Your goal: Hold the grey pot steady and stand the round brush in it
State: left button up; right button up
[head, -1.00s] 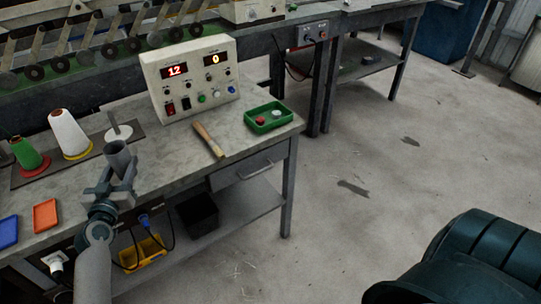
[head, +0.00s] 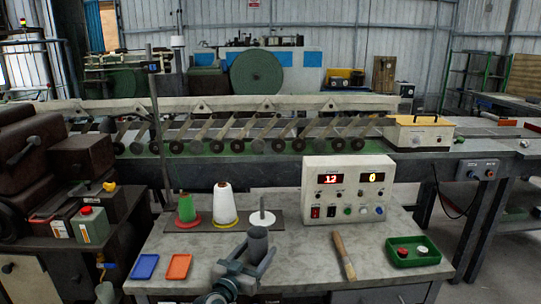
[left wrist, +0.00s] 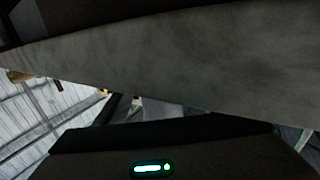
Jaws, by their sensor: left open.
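The grey pot (head: 258,242) stands upright near the front edge of the grey workbench, in the head view. My left gripper (head: 252,259) is open at the pot, its fingers on either side of the pot's lower part. Whether the fingers touch the pot I cannot tell. The brush (head: 344,256) lies on the bench to the right of the pot, its wooden handle showing; its bristles are not clear. In the left wrist view a mottled grey surface fills much of the picture, too close to name. My right gripper is not in view.
A control box (head: 348,191) stands behind the brush. A green tray (head: 414,262) with small red and white pieces is at the right. Thread cones, a white disc with a post, a blue tray (head: 145,266) and an orange tray (head: 179,267) lie left. Bench between pot and brush is clear.

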pick_arm(q)
jog(key=v, duration=1.2)
dwell(0.3)
